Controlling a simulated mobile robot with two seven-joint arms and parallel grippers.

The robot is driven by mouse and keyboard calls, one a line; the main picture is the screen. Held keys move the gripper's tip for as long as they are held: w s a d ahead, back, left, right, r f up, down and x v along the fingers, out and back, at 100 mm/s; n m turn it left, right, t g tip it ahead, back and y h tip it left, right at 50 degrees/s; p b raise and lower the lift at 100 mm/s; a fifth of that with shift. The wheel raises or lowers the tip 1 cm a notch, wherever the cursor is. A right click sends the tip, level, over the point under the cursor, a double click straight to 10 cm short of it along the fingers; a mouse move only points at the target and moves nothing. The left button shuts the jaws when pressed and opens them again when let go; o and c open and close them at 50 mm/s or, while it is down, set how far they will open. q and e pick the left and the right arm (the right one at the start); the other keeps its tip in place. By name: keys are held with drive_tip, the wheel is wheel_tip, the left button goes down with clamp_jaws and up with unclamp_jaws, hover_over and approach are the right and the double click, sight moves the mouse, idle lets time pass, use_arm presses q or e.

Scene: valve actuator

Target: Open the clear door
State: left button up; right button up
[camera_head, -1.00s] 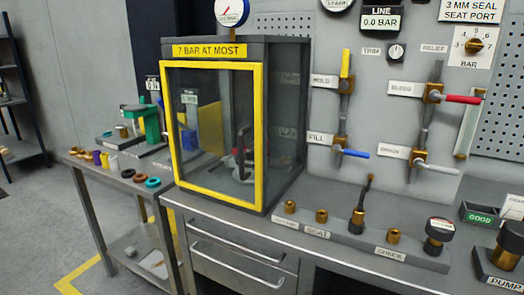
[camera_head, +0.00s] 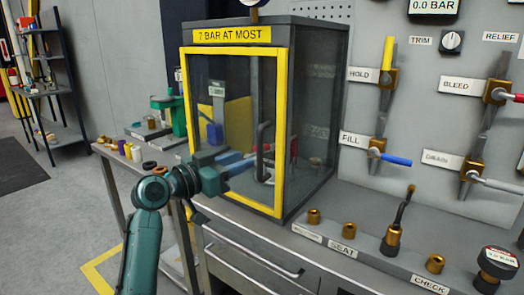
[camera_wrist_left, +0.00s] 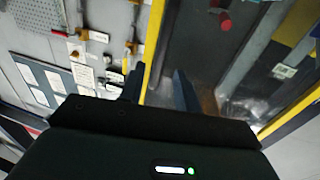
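The clear door (camera_head: 232,90) is a see-through panel in a yellow frame on the front of a dark cabinet (camera_head: 322,110). It looks shut against the cabinet. A dark curved handle-like bar (camera_head: 261,150) shows near its right side; I cannot tell whether it is on the door or behind it. My left gripper (camera_head: 246,165) is in front of the door's lower middle, its fingers pointing right toward that bar. In the left wrist view my left gripper (camera_wrist_left: 158,88) has its fingers apart, with the yellow door frame (camera_wrist_left: 152,60) showing between them. Contact cannot be made out. My right gripper is out of view.
A wall panel with valve levers (camera_head: 388,60) stands right of the cabinet.

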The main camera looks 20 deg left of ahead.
sight(260, 175)
use_arm(q)
drive_tip(key=p+x, duration=0.1)
drive_tip(key=x, duration=0.6)
drive_tip(key=shift+w, duration=0.15)
drive_tip(key=shift+c, duration=0.4)
clamp_jaws()
